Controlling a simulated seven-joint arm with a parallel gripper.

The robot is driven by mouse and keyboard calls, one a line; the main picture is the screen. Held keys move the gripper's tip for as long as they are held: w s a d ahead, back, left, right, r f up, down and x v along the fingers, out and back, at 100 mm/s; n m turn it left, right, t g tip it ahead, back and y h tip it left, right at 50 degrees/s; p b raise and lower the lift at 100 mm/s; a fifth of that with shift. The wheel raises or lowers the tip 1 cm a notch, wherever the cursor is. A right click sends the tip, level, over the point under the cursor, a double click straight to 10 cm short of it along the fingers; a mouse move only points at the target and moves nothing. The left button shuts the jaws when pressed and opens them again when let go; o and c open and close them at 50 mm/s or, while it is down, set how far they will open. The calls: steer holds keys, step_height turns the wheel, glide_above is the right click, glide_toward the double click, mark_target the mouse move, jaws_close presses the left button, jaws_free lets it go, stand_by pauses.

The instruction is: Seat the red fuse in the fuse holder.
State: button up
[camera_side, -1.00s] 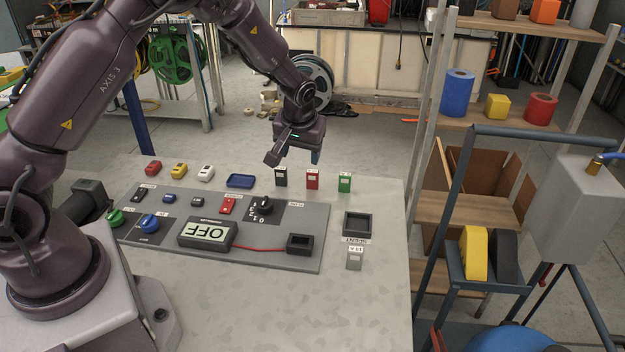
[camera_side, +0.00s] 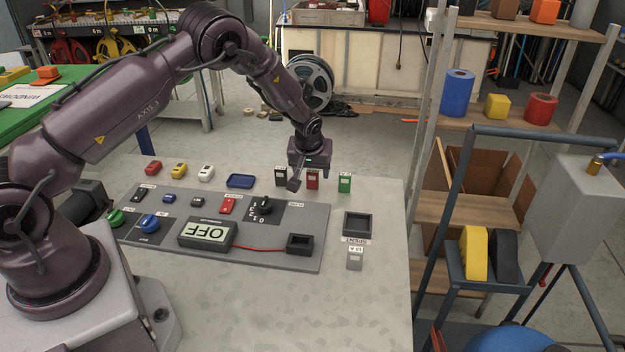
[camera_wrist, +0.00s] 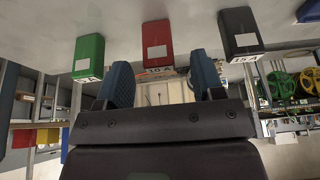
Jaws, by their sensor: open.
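The red fuse (camera_side: 313,181) stands upright on the table between a black fuse (camera_side: 281,178) and a green fuse (camera_side: 344,183). In the wrist view the red fuse (camera_wrist: 157,40) has a white patch and lies just beyond my fingertips, lined up with the gap between them. My gripper (camera_side: 311,172) is open, low over the red fuse, with nothing held. Its blue fingers show in the wrist view (camera_wrist: 162,75). A small black socket (camera_side: 300,243) with a red wire sits on the grey panel and looks like the fuse holder; it appears empty.
A display reading OFF (camera_side: 207,234) and a black rotary knob (camera_side: 262,206) are on the panel. A dark square tray (camera_side: 357,224) and a small grey block (camera_side: 355,259) lie to the right. The table's front right is clear.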

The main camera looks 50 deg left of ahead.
steer(key=shift+x, duration=0.95)
steer(key=shift+c, duration=0.4)
steer(key=c, duration=0.9)
steer(key=shift+r, duration=0.1)
